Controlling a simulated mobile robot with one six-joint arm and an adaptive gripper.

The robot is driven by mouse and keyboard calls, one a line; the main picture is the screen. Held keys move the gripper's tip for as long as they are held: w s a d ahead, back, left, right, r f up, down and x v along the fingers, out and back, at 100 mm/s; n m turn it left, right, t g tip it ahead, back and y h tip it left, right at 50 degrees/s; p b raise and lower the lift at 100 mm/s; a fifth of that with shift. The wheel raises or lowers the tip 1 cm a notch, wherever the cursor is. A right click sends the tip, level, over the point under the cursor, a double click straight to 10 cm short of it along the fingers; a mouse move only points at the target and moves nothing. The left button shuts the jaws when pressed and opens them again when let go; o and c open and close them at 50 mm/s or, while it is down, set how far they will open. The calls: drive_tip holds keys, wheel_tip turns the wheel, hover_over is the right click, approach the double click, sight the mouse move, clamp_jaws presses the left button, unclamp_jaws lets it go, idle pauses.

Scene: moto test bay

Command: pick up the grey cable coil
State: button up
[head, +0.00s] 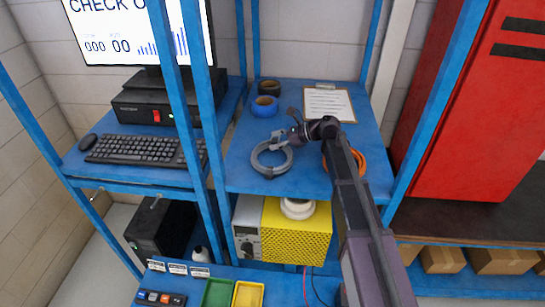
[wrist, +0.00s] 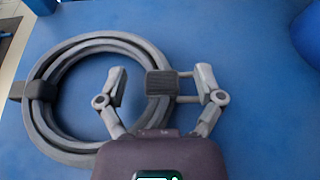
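The grey cable coil (head: 255,162) lies flat on the blue shelf (head: 240,180), with dark ties around it. It shows large in the wrist view (wrist: 100,42), its lower edge partly hidden by my gripper body. My gripper (head: 284,139) is over the coil's right side. In the wrist view my gripper (wrist: 160,75) is open, its left finger over the ring's inside and its right finger beyond the ring's outer edge. A dark tie lies between the fingers. Neither finger clearly touches the coil, and I cannot tell the height gap.
A blue tape roll (head: 264,106), a black roll (head: 270,88) and a clipboard (head: 328,104) are behind the coil. An orange coil (head: 361,163) is to the right, partly behind my arm. Blue rack posts (head: 205,110) stand to the left. The shelf's front left is clear.

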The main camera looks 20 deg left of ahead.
clamp_jaws()
drive_tip(key=shift+r, duration=0.15)
wheel_tip(320, 180, up, 3)
drive_tip(key=p, duration=0.2)
drive_tip(key=shift+f+p, duration=0.2)
drive_tip(key=shift+p, duration=0.2)
drive_tip(key=s, duration=0.5)
drive_tip(key=s+d+r+p, duration=0.1)
drive_tip(key=s, duration=0.4)
drive_tip(key=s+d+r+p, duration=0.1)
drive_tip(key=s, duration=0.4)
drive_tip(key=shift+s+d, duration=0.2)
drive_tip(key=shift+s, duration=0.2)
